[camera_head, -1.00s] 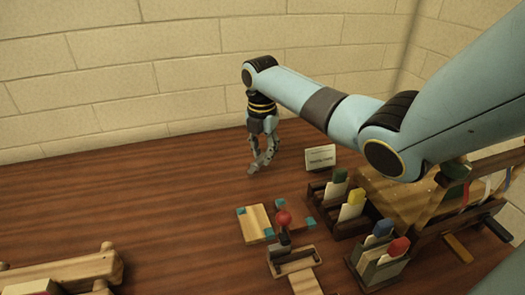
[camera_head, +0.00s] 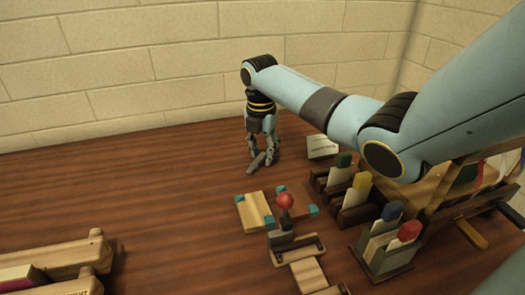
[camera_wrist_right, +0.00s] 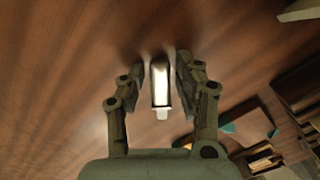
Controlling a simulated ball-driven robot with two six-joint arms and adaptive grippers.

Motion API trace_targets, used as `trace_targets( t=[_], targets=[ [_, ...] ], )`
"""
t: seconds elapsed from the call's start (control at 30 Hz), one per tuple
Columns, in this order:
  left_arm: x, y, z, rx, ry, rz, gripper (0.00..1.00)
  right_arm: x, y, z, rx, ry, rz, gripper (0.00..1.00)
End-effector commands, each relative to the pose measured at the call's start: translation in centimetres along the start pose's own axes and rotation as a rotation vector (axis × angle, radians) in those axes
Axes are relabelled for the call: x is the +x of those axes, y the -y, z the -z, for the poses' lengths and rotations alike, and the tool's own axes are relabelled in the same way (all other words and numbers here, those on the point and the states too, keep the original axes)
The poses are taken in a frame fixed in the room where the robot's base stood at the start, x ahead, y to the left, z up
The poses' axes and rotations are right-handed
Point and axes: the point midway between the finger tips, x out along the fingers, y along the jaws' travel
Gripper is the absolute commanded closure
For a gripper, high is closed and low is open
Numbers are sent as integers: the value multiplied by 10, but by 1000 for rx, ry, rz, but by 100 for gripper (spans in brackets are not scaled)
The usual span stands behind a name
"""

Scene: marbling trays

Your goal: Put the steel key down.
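The steel key (camera_head: 257,162) is a small pale metal bar under my right gripper (camera_head: 263,155), at the brown tabletop near the back. In the right wrist view the key (camera_wrist_right: 160,84) shows bright between the two fingers of my right gripper (camera_wrist_right: 160,62), with a visible gap on each side. The fingers are spread and do not touch it. The key seems to lie on the wood. My left gripper is in neither view.
A small white sign (camera_head: 322,147) stands just right of the gripper. In front are a wooden board with teal corners (camera_head: 254,211) and a red-knobbed device (camera_head: 286,201). Wooden card racks (camera_head: 385,262) fill the right. Another wooden rack (camera_head: 60,262) is at front left.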

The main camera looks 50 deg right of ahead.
Motion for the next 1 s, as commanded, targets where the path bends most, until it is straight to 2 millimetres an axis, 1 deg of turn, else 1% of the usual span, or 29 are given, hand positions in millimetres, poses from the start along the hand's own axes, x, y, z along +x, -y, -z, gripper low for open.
trace_targets(
  t=[0.03,0.07,0.3,0.43,0.57,0.7,0.8,0.9,1.0],
  targets=[
    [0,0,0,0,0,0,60,0,0,0,0,0,1,58],
    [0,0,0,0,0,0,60,0,0,0,0,0,1,56],
    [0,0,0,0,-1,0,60,0,0,0,0,0,0,56],
    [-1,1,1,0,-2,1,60,-9,0,-1,0,1,0,56],
    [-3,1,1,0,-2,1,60,-33,0,-1,-1,2,-3,56],
    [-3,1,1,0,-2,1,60,-66,-1,-1,-1,3,-5,56],
    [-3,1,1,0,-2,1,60,-87,-1,-1,0,2,-3,56],
    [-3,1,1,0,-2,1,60,-104,0,-1,0,2,-2,56],
    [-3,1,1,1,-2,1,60,-116,0,-1,0,0,-1,56]
  ],
)
